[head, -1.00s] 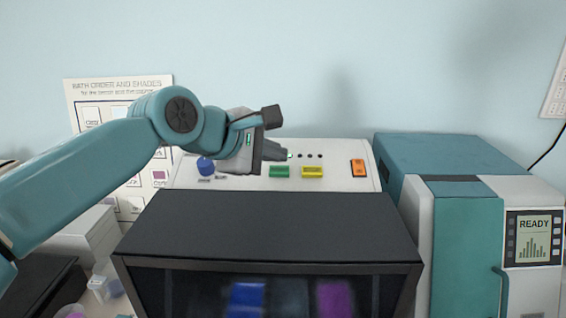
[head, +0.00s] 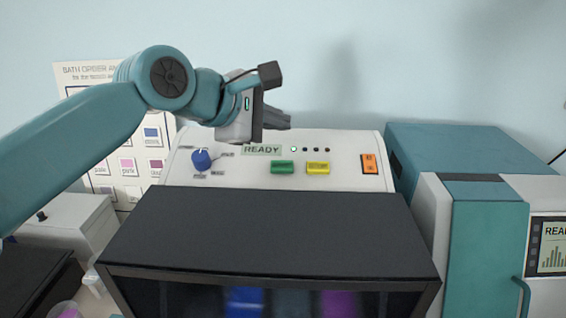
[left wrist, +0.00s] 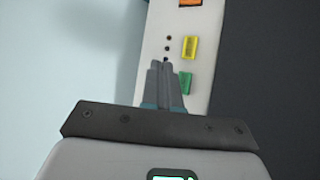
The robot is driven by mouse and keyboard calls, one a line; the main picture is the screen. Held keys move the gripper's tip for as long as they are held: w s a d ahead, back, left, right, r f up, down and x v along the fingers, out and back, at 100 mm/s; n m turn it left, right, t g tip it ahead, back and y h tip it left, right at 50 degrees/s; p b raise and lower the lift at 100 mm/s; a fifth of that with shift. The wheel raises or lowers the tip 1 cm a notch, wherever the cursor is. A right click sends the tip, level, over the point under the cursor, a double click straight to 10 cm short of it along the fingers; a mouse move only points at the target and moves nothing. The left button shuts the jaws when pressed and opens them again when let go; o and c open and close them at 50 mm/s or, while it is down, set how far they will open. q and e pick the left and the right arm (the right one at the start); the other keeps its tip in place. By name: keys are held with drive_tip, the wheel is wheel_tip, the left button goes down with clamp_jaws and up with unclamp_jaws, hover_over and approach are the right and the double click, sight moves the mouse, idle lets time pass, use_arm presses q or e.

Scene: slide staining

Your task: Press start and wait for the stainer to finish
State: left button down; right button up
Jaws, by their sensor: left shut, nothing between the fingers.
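The stainer (head: 270,230) has a black hood with a white control panel behind it. Its display (head: 262,150) reads READY. The green button (head: 282,167) and yellow button (head: 318,168) sit below a row of small lights (head: 304,149), the leftmost lit and the others dark. A blue knob (head: 202,160) is at the panel's left and an orange switch (head: 370,164) at its right. My left gripper (head: 284,120) is shut and empty, above the display and apart from the buttons. In the left wrist view, its closed fingers (left wrist: 162,66) appear beside the green button (left wrist: 186,84). My right gripper is out of view.
A teal and white machine (head: 485,235) with its own screen (head: 553,246) stands to the right. A bath-order poster (head: 85,75) hangs behind my left arm. A white box (head: 65,225) stands at the left.

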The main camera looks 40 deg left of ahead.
sight(282, 167)
use_arm(q)
drive_tip(key=w+f+b, duration=0.1)
drive_tip(key=f+b, duration=0.1)
drive_tip(key=w+a+f+b, duration=0.1)
drive_tip(key=f+b, duration=0.1)
drive_tip(key=f, duration=0.1)
drive_tip(key=w+a+f+b, duration=0.1)
drive_tip(key=f+b, duration=0.1)
drive_tip(key=f, duration=0.1)
drive_tip(key=shift+w, duration=0.15)
drive_tip(key=shift+f+b, duration=0.15)
drive_tip(key=shift+b, duration=0.25)
drive_tip(key=shift+w+a+f, duration=0.1)
drive_tip(key=shift+f, duration=0.05)
drive_tip(key=shift+s, duration=0.2)
drive_tip(key=shift+w, duration=0.2)
drive_tip(key=shift+s, duration=0.2)
drive_tip(key=shift+w, duration=0.15)
